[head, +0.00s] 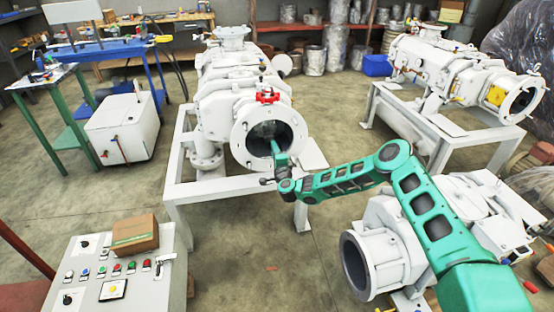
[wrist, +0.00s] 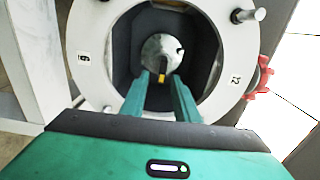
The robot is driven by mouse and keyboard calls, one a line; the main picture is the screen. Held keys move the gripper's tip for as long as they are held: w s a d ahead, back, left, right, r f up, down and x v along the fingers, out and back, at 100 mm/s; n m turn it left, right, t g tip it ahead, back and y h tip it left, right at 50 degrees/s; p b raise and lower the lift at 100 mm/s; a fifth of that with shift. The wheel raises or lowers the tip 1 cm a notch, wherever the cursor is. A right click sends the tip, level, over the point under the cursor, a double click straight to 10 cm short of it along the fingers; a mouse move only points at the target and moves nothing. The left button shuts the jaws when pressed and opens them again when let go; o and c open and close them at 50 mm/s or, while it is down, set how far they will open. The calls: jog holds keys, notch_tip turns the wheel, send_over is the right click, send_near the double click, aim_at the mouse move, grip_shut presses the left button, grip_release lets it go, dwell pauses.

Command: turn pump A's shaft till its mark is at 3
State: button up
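The white pump (head: 241,110) in the middle of the head view has a round front flange (head: 243,126) with a dark bore. My gripper (head: 276,152) reaches into that opening. In the wrist view the pale round shaft end (wrist: 162,48) sits inside the dark bore. A short dark strip with a yellow tip (wrist: 161,78) is on its lower side in the picture. My gripper (wrist: 161,84) is open, with a finger on each side of the yellow tip; contact cannot be told. The flange shows a 12 label (wrist: 236,79) at right and another label, 6 or 9 (wrist: 83,57), at left. No 3 label shows.
A red fitting (head: 267,96) sits on top of the flange, with bolts around the rim. A second pump (head: 455,72) stands at right and another (head: 375,250) at lower right, near my arm. A control box (head: 130,280) with a cardboard box (head: 134,236) stands lower left.

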jog(key=shift+v, duration=2.75)
